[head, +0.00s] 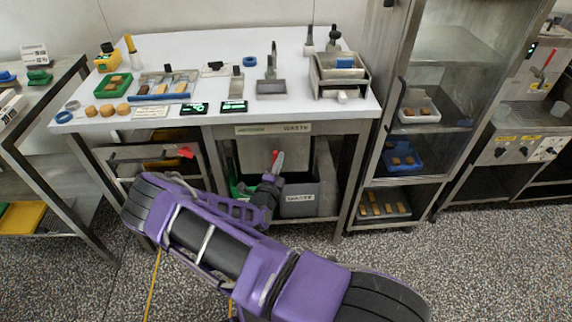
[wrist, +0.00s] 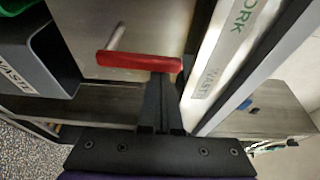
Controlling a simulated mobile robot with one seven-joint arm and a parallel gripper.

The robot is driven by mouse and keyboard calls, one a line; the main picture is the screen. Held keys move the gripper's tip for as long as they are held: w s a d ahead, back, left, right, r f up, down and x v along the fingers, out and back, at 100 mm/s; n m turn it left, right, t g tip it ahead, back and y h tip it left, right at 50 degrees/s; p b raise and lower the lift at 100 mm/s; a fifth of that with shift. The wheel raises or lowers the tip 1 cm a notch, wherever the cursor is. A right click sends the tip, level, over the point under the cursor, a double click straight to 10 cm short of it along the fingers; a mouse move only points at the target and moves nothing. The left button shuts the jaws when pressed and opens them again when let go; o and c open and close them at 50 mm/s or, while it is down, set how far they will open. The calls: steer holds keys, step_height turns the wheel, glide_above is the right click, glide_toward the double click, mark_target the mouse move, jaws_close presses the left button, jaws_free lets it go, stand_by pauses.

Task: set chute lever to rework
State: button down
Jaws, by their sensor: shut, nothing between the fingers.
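The chute lever has a red grip (head: 275,156), under the middle of the table's front edge. In the wrist view the red grip (wrist: 138,61) lies across the upper middle, with a thin metal rod behind its left end. My gripper (wrist: 160,77) is shut and empty, its fingertips at the right end of the red grip; whether they touch it I cannot tell. In the head view my gripper (head: 272,178) is just below the grip and partly hides the lever. The label strip (head: 272,129) above carries green lettering at left and WASTE at right; it also shows in the wrist view (wrist: 228,50).
A grey WASTE bin (head: 300,205) stands below the panel (head: 255,153), with a green container (head: 236,187) partly hidden to its left. The white tabletop (head: 220,60) above holds trays and tools. A steel rack (head: 350,195) stands at right. Open floor lies in front.

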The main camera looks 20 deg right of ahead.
steer(key=a+n+t+b, duration=0.1)
steer(key=n, duration=0.2)
steer(key=w+a+n+b, duration=0.1)
steer(key=a+n, duration=0.1)
steer(key=shift+a+n+t+b, duration=0.2)
steer(key=shift+n+t+b, duration=0.2)
steer(key=shift+a+f, duration=0.1)
steer(key=shift+a, duration=0.05)
stand_by(0.4)
